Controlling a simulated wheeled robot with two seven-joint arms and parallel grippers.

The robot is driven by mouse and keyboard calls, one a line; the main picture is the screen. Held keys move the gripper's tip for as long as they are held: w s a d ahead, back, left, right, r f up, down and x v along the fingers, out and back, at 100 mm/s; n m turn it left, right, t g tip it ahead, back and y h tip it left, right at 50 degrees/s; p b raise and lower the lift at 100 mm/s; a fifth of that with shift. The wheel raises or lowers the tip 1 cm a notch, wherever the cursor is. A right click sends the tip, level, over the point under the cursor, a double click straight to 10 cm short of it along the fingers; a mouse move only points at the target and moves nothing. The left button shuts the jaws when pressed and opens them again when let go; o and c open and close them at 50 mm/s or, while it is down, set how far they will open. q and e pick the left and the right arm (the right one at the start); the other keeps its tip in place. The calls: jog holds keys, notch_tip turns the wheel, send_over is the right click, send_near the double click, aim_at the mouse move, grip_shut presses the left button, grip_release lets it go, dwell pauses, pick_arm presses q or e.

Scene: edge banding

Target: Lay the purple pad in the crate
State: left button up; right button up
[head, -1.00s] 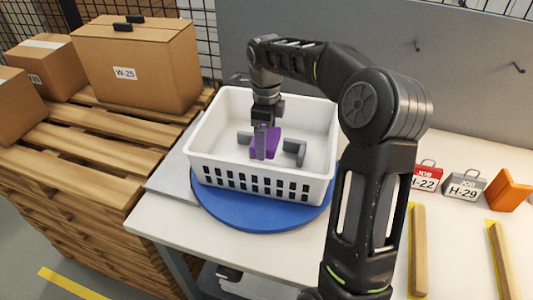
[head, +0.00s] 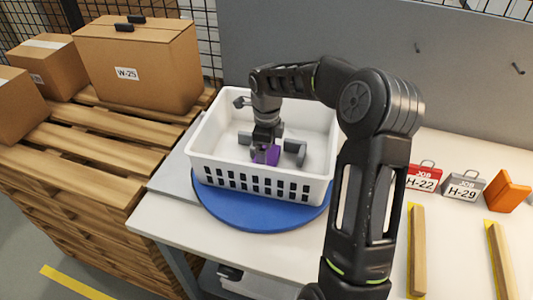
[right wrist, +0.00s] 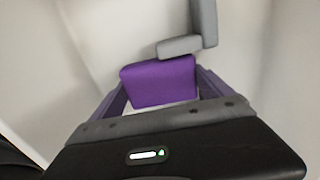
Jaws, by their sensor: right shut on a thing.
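The purple pad (head: 267,155) is inside the white crate (head: 262,183), low down near its front wall. My right gripper (head: 265,142) reaches down into the crate from above and is shut on the pad. In the right wrist view the pad (right wrist: 160,83) sits between the two fingers (right wrist: 162,95), with the pale crate interior around it. Whether the pad touches the crate floor is hard to tell. My left gripper is not in view.
A grey angled piece (head: 295,150) stands in the crate right of the pad. The crate stands on a blue round base (head: 250,217) on the table. Tagged blocks (head: 463,186), an orange piece (head: 507,191) and wooden bars lie right. Cardboard boxes (head: 140,65) sit on pallets left.

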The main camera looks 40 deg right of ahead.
jog(key=shift+f, duration=0.15)
jog(key=o, duration=1.1)
jog(key=shift+c, duration=0.2)
notch_tip(320, 180, up, 12)
jog(key=b, duration=0.1)
jog(key=shift+r, duration=0.2)
